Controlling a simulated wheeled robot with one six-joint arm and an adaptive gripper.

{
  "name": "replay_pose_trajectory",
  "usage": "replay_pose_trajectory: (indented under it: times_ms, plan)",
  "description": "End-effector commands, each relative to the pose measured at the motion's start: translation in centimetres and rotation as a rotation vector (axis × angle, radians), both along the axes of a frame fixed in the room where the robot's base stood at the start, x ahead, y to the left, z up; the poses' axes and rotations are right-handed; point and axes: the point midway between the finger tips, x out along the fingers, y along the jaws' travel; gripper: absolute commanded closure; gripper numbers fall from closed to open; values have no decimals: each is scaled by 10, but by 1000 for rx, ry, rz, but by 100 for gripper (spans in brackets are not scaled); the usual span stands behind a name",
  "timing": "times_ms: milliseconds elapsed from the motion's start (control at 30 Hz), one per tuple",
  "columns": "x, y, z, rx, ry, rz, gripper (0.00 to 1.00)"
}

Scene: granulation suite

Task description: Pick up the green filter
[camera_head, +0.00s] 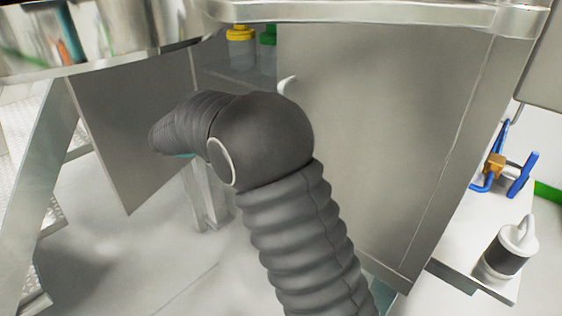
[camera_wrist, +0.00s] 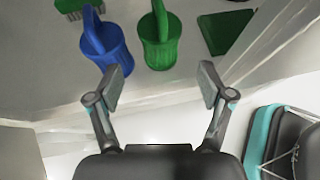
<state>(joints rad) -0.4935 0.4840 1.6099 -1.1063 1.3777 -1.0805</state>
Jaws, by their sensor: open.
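The green filter (camera_wrist: 160,42), a ribbed green cup shape with a loop handle, shows at the top middle of the wrist view. My gripper (camera_wrist: 162,86) is open and empty, its two fingers spread below the filter in that picture. The filter lies ahead of the gap between the fingertips and does not appear to be between them. In the head view my dark arm bends in front of the cabinet, and neither the gripper nor the filter can be made out there.
A blue cup-shaped piece with a handle (camera_wrist: 105,45) stands close left of the filter. A green brush (camera_wrist: 78,8) and a dark green flat block (camera_wrist: 226,30) lie nearby. A cabinet door (camera_head: 390,130) stands beside my arm. A yellow-topped container (camera_head: 240,48) sits inside.

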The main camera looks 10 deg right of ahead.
Motion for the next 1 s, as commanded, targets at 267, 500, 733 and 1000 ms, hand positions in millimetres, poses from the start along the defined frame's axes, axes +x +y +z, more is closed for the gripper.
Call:
replay_pose_trajectory:
  times_ms: [267, 500, 733, 1000]
  plan:
    - [17, -40, -25, 2, 1, -4, 20]
    - [23, -51, -31, 3, 0, -2, 20]
    - [32, -69, -39, 4, -1, -5, 20]
    - [44, -94, -51, 4, -1, -2, 20]
